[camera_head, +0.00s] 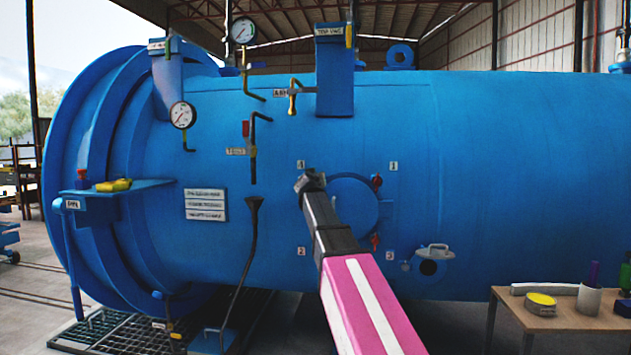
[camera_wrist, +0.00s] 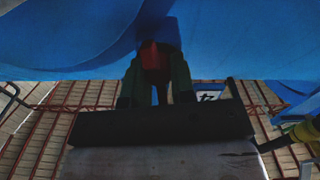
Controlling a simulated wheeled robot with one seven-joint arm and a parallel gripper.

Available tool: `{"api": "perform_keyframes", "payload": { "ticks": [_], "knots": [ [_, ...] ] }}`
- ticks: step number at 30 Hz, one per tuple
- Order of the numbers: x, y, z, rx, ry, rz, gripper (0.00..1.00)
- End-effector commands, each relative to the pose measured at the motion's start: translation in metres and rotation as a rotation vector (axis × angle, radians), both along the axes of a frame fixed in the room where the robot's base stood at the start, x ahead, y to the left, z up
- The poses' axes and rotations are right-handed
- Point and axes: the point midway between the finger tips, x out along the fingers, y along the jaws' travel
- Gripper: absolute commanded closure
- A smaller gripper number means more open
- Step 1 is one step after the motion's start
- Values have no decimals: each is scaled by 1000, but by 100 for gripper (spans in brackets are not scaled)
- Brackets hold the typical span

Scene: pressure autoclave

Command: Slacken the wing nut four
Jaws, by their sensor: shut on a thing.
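My gripper (camera_head: 308,182) reaches the upper left edge of the round blue cover (camera_head: 351,205) on the vessel's side, by the label 4 (camera_head: 301,164). In the wrist view my gripper (camera_wrist: 153,80) is shut on wing nut four (camera_wrist: 150,56), whose red part shows between the two dark fingers. The label 4 (camera_wrist: 208,96) also shows there, beside the fingers. In the head view this nut is hidden by my gripper. Red wing nuts stand at label 1 (camera_head: 377,181) and at label 3 (camera_head: 375,241). The nut at label 2 (camera_head: 301,251) is not visible.
The blue vessel (camera_head: 500,160) fills the back. A small round port with a grey handle (camera_head: 434,251) is at lower right of the cover. A table (camera_head: 560,319) with a yellow-topped dish (camera_head: 541,301) and a white cup (camera_head: 589,299) stands at right. Pipes and valves (camera_head: 253,145) are at left.

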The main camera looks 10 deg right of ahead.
Motion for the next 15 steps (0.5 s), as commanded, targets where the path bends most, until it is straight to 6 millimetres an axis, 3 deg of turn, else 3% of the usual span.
{"api": "perform_keyframes", "payload": {
  "ticks": [15],
  "knots": [
    [1, 3, -2, -455, 150, -1, 100]
  ]
}}
